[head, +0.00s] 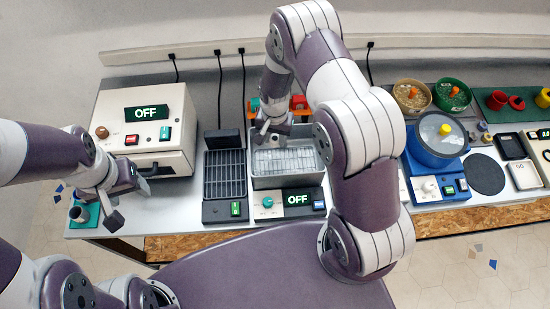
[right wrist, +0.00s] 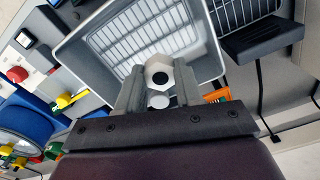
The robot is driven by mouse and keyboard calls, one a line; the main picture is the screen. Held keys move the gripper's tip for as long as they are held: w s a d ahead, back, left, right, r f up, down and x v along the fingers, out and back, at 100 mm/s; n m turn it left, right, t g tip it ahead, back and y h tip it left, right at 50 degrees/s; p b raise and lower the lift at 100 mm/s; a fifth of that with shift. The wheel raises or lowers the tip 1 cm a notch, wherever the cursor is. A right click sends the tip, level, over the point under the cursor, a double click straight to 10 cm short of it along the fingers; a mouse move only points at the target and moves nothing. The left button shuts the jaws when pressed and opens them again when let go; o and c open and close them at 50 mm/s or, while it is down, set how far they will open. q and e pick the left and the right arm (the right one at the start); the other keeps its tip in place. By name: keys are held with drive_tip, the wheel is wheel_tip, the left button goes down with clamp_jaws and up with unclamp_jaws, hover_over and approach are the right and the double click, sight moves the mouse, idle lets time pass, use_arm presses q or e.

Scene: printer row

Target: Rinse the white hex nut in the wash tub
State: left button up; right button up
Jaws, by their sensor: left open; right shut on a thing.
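The wash tub (head: 287,183) is a grey open basin with a wire-grid inside, behind a panel reading OFF (head: 298,200). My right gripper (head: 268,134) points down at the tub's back left part. In the right wrist view, my right gripper (right wrist: 158,88) is shut on the white hex nut (right wrist: 159,74), whose dark hole shows between the fingers. The tub (right wrist: 75,58) lies beyond it there. How high the nut is over the tub floor I cannot tell. The nut is not clear in the head view. My left gripper (head: 120,208) is open and empty at the table's left front.
A black grid rack (head: 225,175) stands left of the tub, and a white oven-like box (head: 150,150) reading OFF further left. A teal pad with a grey cup (head: 80,214) is near my left gripper. Orange bins (head: 299,104) stand behind the tub. A blue round machine (head: 437,150) is at right.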

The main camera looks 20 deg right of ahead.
sight(275, 140)
idle(0.5)
wheel_tip(275, 140, up, 4)
drive_tip(key=p, duration=0.3)
drive_tip(key=shift+r, duration=0.1)
idle(0.6)
drive_tip(key=shift+s+n, duration=0.2)
drive_tip(key=shift+n, duration=0.5)
drive_tip(key=f+n+b, duration=0.1)
drive_tip(key=f+b, duration=0.1)
drive_tip(key=b, duration=0.1)
drive_tip(key=f+n+b, duration=0.2)
drive_tip(key=b, duration=0.1)
drive_tip(key=f+n+b, duration=0.1)
drive_tip(key=f+b, duration=0.2)
drive_tip(key=shift+s+d+n, duration=0.2)
drive_tip(key=shift+d+n, duration=0.1)
drive_tip(key=shift+n, duration=0.4)
drive_tip(key=f+b, duration=0.2)
drive_tip(key=b, duration=0.1)
drive_tip(key=w+f+b, duration=0.1)
drive_tip(key=f+b, duration=0.1)
drive_tip(key=b, duration=0.1)
drive_tip(key=d+f+b, duration=0.1)
drive_tip(key=b, duration=0.2)
drive_tip(key=shift+w+f, duration=0.15)
drive_tip(key=shift+f, duration=0.25)
drive_tip(key=shift+r, duration=0.1)
